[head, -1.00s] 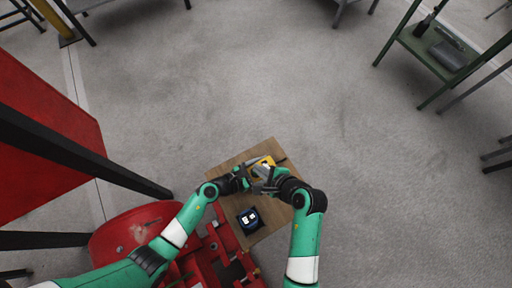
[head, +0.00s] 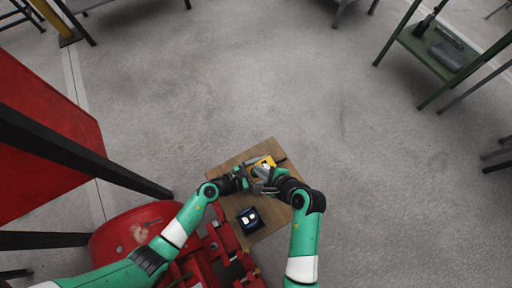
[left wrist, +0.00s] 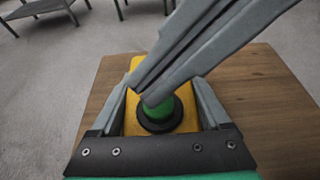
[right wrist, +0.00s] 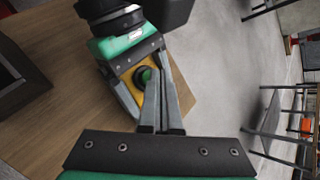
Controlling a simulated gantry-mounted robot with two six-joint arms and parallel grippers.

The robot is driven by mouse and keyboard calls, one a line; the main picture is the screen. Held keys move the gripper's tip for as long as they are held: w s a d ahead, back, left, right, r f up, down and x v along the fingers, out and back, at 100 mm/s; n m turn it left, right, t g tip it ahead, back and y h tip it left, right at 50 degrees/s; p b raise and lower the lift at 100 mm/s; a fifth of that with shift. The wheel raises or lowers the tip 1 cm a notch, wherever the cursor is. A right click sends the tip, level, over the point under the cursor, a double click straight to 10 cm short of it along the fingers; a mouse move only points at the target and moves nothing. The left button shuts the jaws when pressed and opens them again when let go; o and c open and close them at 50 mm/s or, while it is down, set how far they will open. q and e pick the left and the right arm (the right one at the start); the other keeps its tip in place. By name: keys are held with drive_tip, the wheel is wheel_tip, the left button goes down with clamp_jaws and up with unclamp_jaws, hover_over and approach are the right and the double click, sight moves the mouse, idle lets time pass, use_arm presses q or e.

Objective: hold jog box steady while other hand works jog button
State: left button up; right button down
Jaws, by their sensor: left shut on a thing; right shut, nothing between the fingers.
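The jog box (head: 266,161) is yellow and sits over the wooden table top. In the left wrist view the jog box (left wrist: 131,85) is between the fingers of my left gripper (left wrist: 163,95), which is shut on its sides. The jog button (left wrist: 157,111) is green with a black collar, and faces up. My right gripper (head: 262,180) is shut and empty, its fingers slanting across the button. In the right wrist view the button (right wrist: 144,75) shows beside my right fingers (right wrist: 160,70). The fingertips partly cover the button in the left wrist view; I cannot tell whether they press it.
The wooden table top (head: 232,163) is small. A dark box with white marks (head: 249,219) sits near its front edge. Red machinery (head: 125,235) stands at the left front. A green shelf table (head: 435,60) stands far off at the right. Open grey floor lies beyond the table.

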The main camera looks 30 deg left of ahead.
drive_tip(key=shift+f, duration=0.55)
idle(2.3)
drive_tip(key=shift+r, duration=0.15)
idle(1.7)
drive_tip(key=shift+r, duration=0.85)
drive_tip(key=shift+r, duration=0.1)
drive_tip(key=shift+r, duration=2.4)
use_arm(q)
drive_tip(key=o, duration=1.6)
drive_tip(key=shift+c, duration=0.2)
